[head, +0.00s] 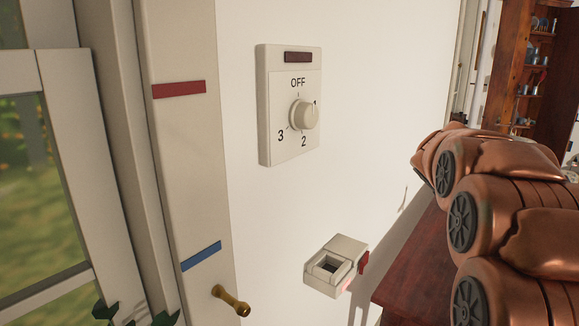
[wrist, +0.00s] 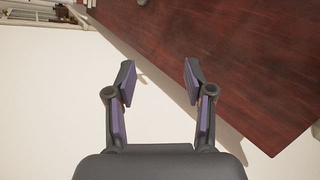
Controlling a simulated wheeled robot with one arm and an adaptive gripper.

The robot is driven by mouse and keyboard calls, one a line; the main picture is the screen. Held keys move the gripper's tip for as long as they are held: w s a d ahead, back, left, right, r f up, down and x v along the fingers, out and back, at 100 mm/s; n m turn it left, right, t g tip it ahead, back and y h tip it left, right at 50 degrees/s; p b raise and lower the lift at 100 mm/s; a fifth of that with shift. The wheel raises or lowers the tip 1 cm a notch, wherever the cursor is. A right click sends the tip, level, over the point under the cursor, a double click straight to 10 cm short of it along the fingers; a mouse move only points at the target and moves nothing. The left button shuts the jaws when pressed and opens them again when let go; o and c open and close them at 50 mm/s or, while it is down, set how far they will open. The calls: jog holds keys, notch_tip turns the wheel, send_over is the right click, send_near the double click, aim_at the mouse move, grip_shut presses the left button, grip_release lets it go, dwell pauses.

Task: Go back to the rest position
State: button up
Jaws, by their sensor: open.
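My gripper (wrist: 159,82) shows in the wrist view with its two fingers spread apart and nothing between them. Behind the fingers lie the white wall and the edge of a dark red wooden surface (wrist: 230,60). In the head view my copper-coloured arm fills the right side, and the gripper itself is not visible there.
A white rotary switch (head: 290,105) is on the wall, its knob (head: 304,115) pointing up and right near 1. Below it a small white box (head: 336,264) with a red part juts out. A brass handle (head: 231,300) sticks out beside the window frame. Wooden shelves (head: 507,65) stand far right.

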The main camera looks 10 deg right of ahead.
jog(key=s+a+f+m+g+y+p, duration=0.1)
jog(key=s+a+m+y+p, duration=0.25)
jog(key=s+a, duration=0.45)
jog(key=s+a+m+g+y+p, duration=0.2)
jog(key=s+a+p, duration=0.2)
jog(key=a, duration=0.9)
jog(key=s+a+f+m+g+y+p, duration=0.1)
jog(key=s+a+m+g+y+p, duration=0.2)
jog(key=s+a+p, duration=0.5)
jog(key=s+a+m+y, duration=0.1)
jog(key=s+a+m, duration=0.1)
jog(key=s+a, duration=0.8)
jog(key=shift+s+a+g, duration=0.25)
jog(key=shift+s+g, duration=0.05)
jog(key=shift+s, duration=0.9)
